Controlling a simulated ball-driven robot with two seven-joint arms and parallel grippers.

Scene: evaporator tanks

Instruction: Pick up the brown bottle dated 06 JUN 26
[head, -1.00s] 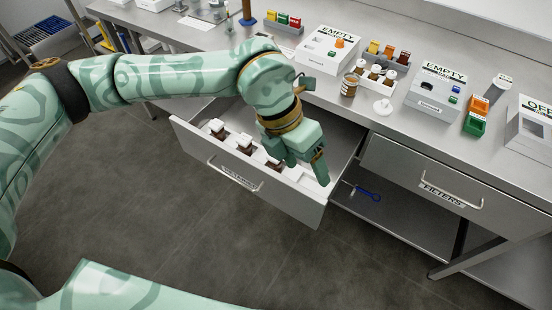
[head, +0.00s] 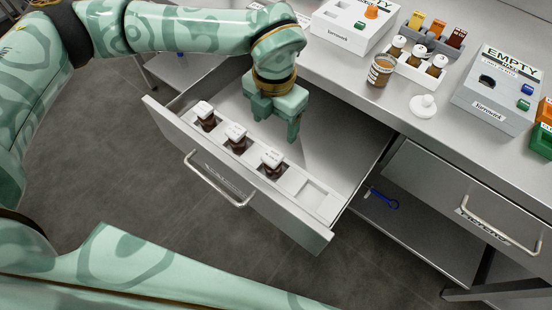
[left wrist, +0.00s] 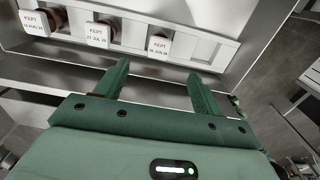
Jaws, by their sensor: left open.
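Three brown bottles with white caps stand in a white slotted rack (head: 316,194) in the open drawer. The bottle nearest the rack's empty right slot (head: 271,162) has a tag in the left wrist view (left wrist: 158,44) that reads KEPT and a JUN 26 date; its day digits are small. The middle bottle (head: 236,138) is tagged 21 JUL 26 in the left wrist view (left wrist: 97,36). The left bottle (head: 205,115) has an AUG tag in the left wrist view (left wrist: 36,23). My left gripper (head: 271,127) is open and empty, over the drawer just behind the right bottle, fingers apart in the left wrist view (left wrist: 158,72).
The drawer's front wall and handle (head: 218,182) lie before the rack. On the counter above stand an open brown jar (head: 381,72), a white lid (head: 423,106), a bottle holder (head: 415,68) and white boxes. The drawer floor behind the rack is bare.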

